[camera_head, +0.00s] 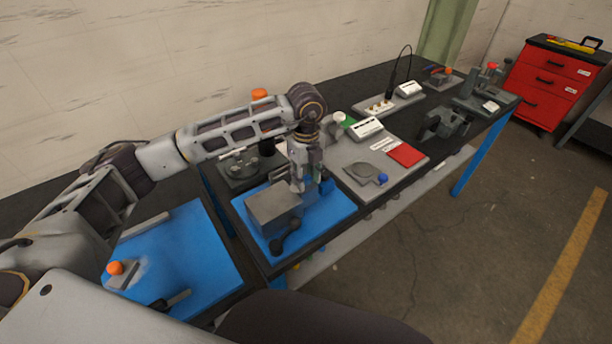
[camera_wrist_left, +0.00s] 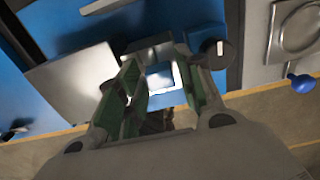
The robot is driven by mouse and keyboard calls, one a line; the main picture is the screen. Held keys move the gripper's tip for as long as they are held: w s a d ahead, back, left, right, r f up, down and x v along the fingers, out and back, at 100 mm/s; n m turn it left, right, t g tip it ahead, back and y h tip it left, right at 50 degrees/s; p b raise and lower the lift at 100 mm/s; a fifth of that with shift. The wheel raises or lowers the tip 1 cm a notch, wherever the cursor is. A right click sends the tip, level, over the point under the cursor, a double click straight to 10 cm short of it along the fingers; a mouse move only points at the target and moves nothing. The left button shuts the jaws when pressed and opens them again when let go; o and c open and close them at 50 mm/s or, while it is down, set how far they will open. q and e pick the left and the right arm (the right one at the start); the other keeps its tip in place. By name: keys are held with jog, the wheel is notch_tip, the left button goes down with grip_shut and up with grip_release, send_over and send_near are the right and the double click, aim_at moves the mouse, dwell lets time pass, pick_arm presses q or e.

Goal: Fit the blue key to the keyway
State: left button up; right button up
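My left gripper (camera_head: 298,184) points down at the right side of a grey block (camera_head: 273,205) on the blue mat (camera_head: 328,215). In the left wrist view my left gripper (camera_wrist_left: 160,62) has its green-lined fingers apart. A pale bluish square patch (camera_wrist_left: 161,77) shows between them. I cannot tell if it is the blue key, or if it is gripped. The grey block (camera_wrist_left: 75,85) is left of the fingers. A dark round knob (camera_wrist_left: 216,48) is just right of them. I cannot make out the keyway. My right gripper is out of view.
A grey plate (camera_head: 345,165) with a blue knob (camera_head: 382,179) and a red pad (camera_head: 406,155) lies right of the mat. Another blue mat (camera_head: 190,255) at left has an orange-knobbed part (camera_head: 117,270). A dark vise-like fixture (camera_head: 440,124) stands further right.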

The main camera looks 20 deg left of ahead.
aim_at(306, 178)
pick_arm(q)
jog(key=shift+o, duration=0.7)
notch_tip(306, 178, up, 12)
dwell(0.5)
jog(key=shift+s+f, duration=0.1)
jog(key=shift+s, duration=0.05)
dwell(0.8)
